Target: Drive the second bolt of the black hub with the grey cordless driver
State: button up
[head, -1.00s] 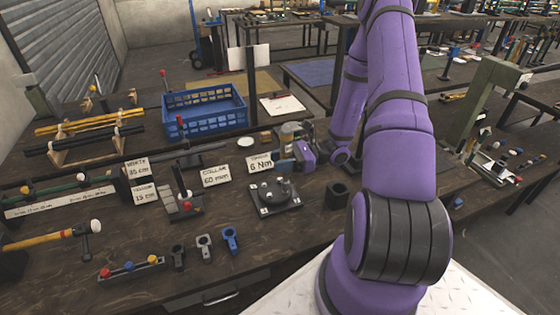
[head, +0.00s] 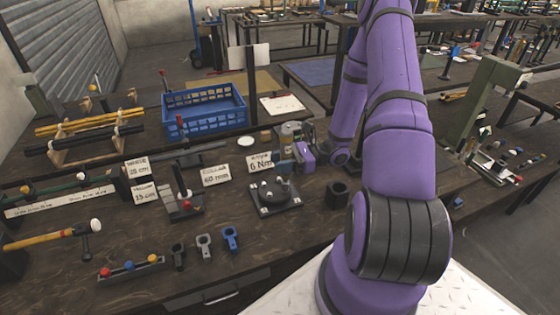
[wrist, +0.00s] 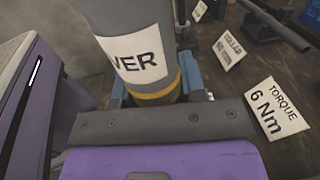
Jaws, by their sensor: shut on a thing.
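The grey cordless driver (head: 290,131) is upright in my gripper (head: 284,153), behind the black hub in the head view. In the wrist view the driver (wrist: 140,35) is a large grey cylinder with a white label ending in "VER" and a yellow band. My blue gripper fingers (wrist: 158,90) are shut around it. The black hub (head: 274,191) sits on a dark square plate on the bench, with several bolt-like studs on top. The driver's lower end is hidden in both views, and I cannot tell which bolt is driven.
A "6 Nm" torque card (head: 260,163) stands just behind the hub. A black block (head: 337,195) is right of the hub, and a red-handled tool (head: 182,195) is left. A blue crate (head: 204,110) stands farther back. Bare bench lies in front of the hub.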

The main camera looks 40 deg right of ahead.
jog(key=shift+f, duration=0.75)
dwell(2.0)
jog(key=shift+r, duration=0.1)
dwell(0.4)
jog(key=shift+r, duration=2.4)
